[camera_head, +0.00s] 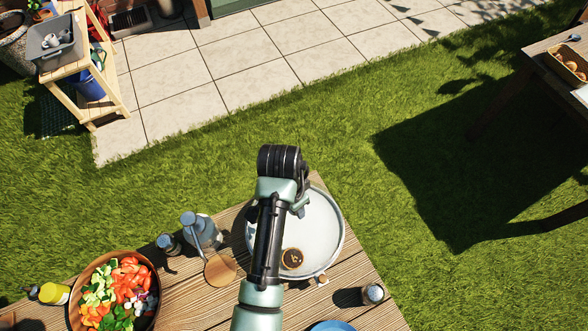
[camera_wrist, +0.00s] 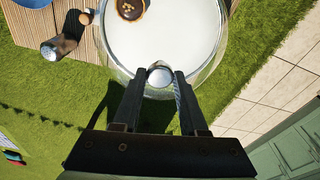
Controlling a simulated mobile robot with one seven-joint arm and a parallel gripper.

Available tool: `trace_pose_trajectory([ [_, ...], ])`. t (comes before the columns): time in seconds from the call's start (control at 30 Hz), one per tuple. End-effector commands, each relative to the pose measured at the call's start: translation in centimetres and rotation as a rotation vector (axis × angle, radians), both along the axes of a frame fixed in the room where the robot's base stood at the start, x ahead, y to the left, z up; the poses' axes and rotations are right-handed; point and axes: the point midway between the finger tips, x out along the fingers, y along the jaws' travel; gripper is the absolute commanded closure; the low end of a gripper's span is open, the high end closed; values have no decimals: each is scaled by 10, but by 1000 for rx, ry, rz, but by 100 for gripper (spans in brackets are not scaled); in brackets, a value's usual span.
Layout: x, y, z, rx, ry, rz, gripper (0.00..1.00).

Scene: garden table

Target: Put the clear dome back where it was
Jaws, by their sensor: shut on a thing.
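The clear dome's round metal knob (camera_wrist: 160,77) sits between the two fingers of my gripper (camera_wrist: 160,84) in the wrist view, and the gripper is shut on it. The dome's clear wall is hard to make out, and I cannot tell how high it is above the table. A round white cake stand (camera_head: 325,232) is on the wooden table, partly hidden by my arm. A small dark-topped tart (camera_head: 292,258) is on it, off centre; the tart also shows at the top of the wrist view (camera_wrist: 130,9). In the wrist view the knob is by the stand's lower edge.
A shaker (camera_head: 373,293) stands at right, near a blue plate (camera_head: 333,327). Grass lies beyond the table's edge.

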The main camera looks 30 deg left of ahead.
Motion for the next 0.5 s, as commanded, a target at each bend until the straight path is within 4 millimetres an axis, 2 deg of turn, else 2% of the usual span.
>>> trace_pose_trajectory([
  [0.3, 1, 0, -2, 2, -3, -1, 100],
  [0.33, 0, 0, -2, 0, -1, 0, 52],
  [0.47, 0, 0, -2, 0, -1, 0, 29],
  [0.5, 0, 0, -2, 0, -1, 0, 28],
])
